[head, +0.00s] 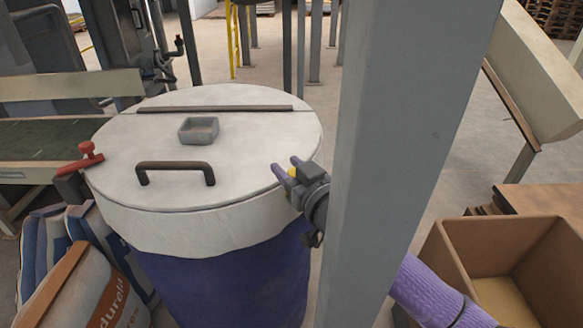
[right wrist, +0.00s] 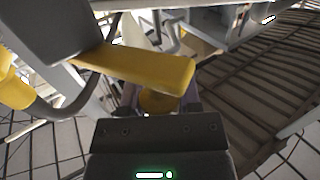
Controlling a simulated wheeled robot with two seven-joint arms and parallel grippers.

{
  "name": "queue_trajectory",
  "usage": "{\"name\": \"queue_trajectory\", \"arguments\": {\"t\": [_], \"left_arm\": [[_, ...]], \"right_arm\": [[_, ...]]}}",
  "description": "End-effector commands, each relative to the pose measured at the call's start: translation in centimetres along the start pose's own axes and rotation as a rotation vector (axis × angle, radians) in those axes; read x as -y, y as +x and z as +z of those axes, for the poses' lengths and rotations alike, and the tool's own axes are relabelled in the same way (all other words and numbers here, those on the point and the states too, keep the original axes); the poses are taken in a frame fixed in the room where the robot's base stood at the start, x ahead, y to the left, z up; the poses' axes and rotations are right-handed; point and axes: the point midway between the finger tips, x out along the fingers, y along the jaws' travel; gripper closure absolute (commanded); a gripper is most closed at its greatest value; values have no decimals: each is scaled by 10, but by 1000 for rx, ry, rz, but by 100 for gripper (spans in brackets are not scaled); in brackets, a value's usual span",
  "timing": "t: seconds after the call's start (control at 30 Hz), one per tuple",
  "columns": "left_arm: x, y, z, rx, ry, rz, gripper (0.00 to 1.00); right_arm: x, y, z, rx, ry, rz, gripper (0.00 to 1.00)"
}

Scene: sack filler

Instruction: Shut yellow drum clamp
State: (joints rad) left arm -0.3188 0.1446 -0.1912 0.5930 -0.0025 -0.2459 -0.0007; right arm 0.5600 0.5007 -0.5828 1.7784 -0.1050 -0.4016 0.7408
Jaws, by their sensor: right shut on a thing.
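The drum (head: 220,275) is dark blue with a white lid (head: 245,150) that carries a brown handle and a small grey box. The yellow clamp shows as a small yellow patch (head: 292,172) at the lid's right edge, mostly hidden by my right gripper. In the right wrist view a yellow bar (right wrist: 140,68) crosses ahead of the fingers, and a rounded yellow part (right wrist: 158,101) sits between them. My right gripper (head: 286,168) is shut on this yellow part. Whether the clamp is open or closed cannot be told. My left gripper is not in view.
A grey post (head: 400,130) stands just right of the drum, in front of my right arm. A red clamp (head: 88,155) is at the lid's left edge. Sacks (head: 80,285) lie at lower left. A brown open box (head: 500,235) is at lower right.

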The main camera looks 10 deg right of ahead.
Motion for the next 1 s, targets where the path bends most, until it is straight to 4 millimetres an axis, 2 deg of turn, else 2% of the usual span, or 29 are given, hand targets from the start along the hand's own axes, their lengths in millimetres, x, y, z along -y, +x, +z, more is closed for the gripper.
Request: {"name": "queue_trajectory", "arguments": {"t": [0.13, 0.4, 0.43, 0.57, 0.6, 0.87, 0.97, 1.0], "left_arm": [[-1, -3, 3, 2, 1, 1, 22], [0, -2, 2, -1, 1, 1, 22], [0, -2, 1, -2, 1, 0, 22], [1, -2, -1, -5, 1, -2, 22], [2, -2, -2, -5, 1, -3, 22], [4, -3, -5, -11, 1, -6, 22], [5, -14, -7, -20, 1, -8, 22], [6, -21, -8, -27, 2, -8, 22]], "right_arm": [[1, 3, 0, 2, 7, 64, 100], [0, 3, 0, 4, 4, 73, 100], [0, 3, 0, 4, 4, 73, 53], [0, 3, 0, 4, 3, 73, 26], [0, 3, 0, 4, 3, 73, 22], [0, 3, -2, 2, 3, 73, 22], [0, 3, -21, -1, 0, 74, 22], [0, 3, -33, -3, 1, 73, 22]]}}
